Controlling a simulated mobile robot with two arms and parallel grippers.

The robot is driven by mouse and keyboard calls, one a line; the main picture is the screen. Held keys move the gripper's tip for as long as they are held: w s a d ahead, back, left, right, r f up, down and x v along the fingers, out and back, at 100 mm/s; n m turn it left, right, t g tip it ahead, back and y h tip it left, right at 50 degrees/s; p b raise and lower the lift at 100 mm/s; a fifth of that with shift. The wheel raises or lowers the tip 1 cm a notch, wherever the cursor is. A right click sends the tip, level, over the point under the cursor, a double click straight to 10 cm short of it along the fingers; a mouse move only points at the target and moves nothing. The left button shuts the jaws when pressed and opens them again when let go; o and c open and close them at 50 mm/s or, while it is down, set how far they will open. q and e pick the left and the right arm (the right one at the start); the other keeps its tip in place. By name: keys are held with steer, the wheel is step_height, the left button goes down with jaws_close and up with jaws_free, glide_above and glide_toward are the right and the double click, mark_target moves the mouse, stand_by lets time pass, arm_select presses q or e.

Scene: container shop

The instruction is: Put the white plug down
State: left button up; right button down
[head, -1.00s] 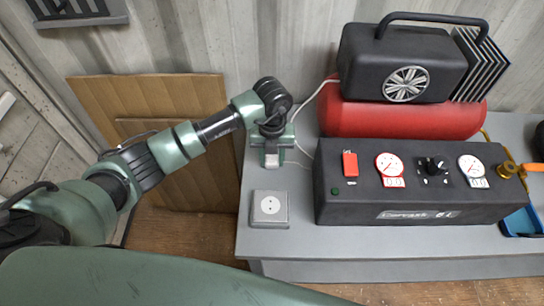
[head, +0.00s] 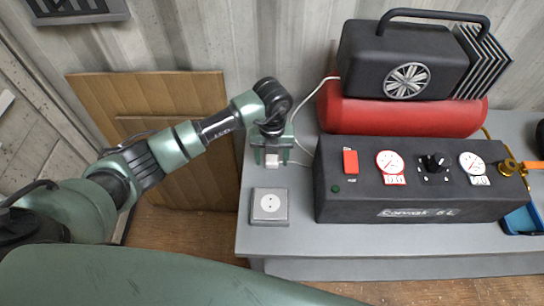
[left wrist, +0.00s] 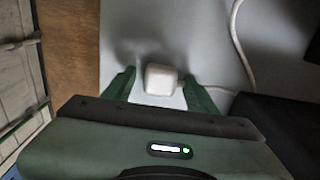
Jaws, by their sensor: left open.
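The white plug (head: 271,160) rests on the grey table between the fingers of my left gripper (head: 271,156). In the left wrist view the white plug (left wrist: 160,79) shows as a small rounded block. The two green fingers of the left gripper (left wrist: 159,90) stand open on either side of it, with a gap on each side. A white cable runs from near the plug toward the compressor. My right gripper is not in the frames.
A grey wall socket box (head: 269,205) lies on the table in front of the plug. A black control box (head: 415,185) with gauges stands to the right. A red and black compressor (head: 400,112) is behind it. The table (head: 290,238) is bare along its front edge.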

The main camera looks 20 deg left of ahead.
mark_target(272, 159)
arm_select(q)
steer(key=shift+r, duration=0.5)
step_height(272, 159, up, 12)
steer(key=b, duration=0.2)
steer(key=shift+f, duration=0.2)
